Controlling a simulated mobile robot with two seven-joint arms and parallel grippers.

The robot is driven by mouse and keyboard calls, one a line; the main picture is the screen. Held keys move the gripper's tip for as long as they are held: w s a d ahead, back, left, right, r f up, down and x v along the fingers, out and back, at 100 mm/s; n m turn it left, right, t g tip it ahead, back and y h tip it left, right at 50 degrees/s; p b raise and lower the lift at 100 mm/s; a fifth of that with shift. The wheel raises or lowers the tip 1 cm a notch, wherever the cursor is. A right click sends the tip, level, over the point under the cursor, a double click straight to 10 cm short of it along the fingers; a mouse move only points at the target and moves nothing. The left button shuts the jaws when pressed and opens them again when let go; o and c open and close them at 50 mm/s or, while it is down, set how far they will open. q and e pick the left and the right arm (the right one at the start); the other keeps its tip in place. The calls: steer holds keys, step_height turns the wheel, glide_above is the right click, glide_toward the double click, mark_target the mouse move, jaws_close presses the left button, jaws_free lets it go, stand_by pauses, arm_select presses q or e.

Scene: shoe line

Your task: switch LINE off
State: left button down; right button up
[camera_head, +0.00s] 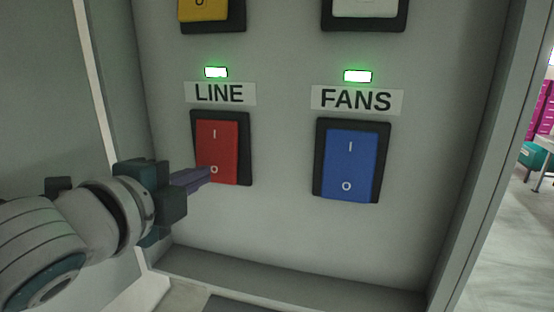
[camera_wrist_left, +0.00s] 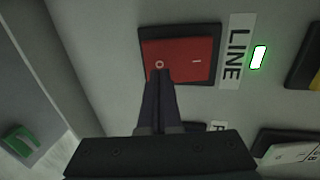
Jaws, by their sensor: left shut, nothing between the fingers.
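The red LINE rocker switch (camera_head: 217,146) sits in a black frame under the LINE label (camera_head: 219,93). The lamp (camera_head: 216,72) above that label is lit green. My left gripper (camera_head: 208,174) is shut and empty, with its fingertips at the lower end of the red rocker, by the O mark. In the left wrist view the red rocker (camera_wrist_left: 180,60) lies just beyond the shut fingertips (camera_wrist_left: 159,72), which are close to the O. I cannot tell whether they touch it. My right gripper is not in view.
A blue FANS rocker (camera_head: 350,163) stands to the right, under its lit green lamp (camera_head: 357,76). A yellow switch (camera_head: 204,10) and a white switch (camera_head: 365,8) are above. The cabinet's side walls and bottom ledge (camera_head: 290,275) border the panel.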

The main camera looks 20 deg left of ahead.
mark_target(217, 151)
arm_select(q)
steer(key=shift+x, duration=1.25)
